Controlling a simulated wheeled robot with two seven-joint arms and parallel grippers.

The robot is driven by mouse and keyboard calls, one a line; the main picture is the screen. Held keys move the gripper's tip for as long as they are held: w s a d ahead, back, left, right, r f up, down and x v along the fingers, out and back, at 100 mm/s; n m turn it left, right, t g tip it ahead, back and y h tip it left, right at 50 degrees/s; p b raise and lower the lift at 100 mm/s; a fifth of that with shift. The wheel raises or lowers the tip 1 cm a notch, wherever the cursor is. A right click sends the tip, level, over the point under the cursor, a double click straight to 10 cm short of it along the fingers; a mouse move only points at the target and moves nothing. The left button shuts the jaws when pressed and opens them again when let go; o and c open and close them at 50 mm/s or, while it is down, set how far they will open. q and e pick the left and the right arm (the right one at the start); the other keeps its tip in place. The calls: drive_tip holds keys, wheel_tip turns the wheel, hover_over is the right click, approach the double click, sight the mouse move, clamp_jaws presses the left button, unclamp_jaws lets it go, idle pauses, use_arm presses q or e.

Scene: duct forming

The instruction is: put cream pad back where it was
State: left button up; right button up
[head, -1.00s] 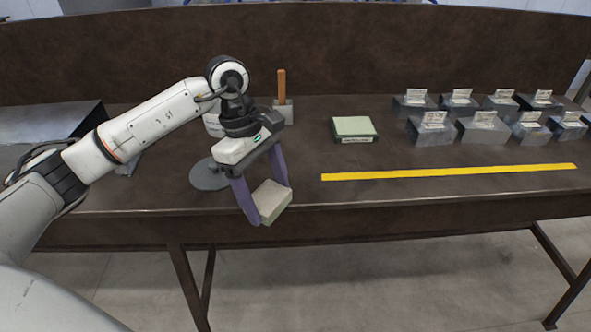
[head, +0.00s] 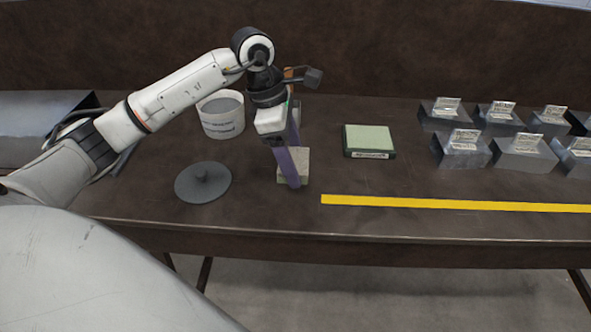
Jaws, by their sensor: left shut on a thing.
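The cream pad (head: 303,168) is a small block, pale on top. My left gripper (head: 291,176), with purple fingers pointing down, is shut on it. The pad is over the table between the grey lid and the yellow strip. I cannot tell whether it touches the tabletop. The near finger hides part of the pad. A pale green pad (head: 368,138) sits in a dark, labelled holder right of the gripper and apart from it. My right gripper is not in view.
A white tub (head: 222,118) and a flat grey lid (head: 203,183) are on the left. A yellow strip (head: 450,203) lies along the front of the dark table (head: 270,216). Several metal blocks with labels (head: 461,150) stand at right. A wooden-handled tool behind my wrist is mostly hidden.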

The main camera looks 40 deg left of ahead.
use_arm(q)
drive_tip(key=shift+f, duration=2.2)
drive_tip(key=o, duration=1)
drive_tip(key=shift+r, duration=0.1)
drive_tip(key=v, duration=1.2)
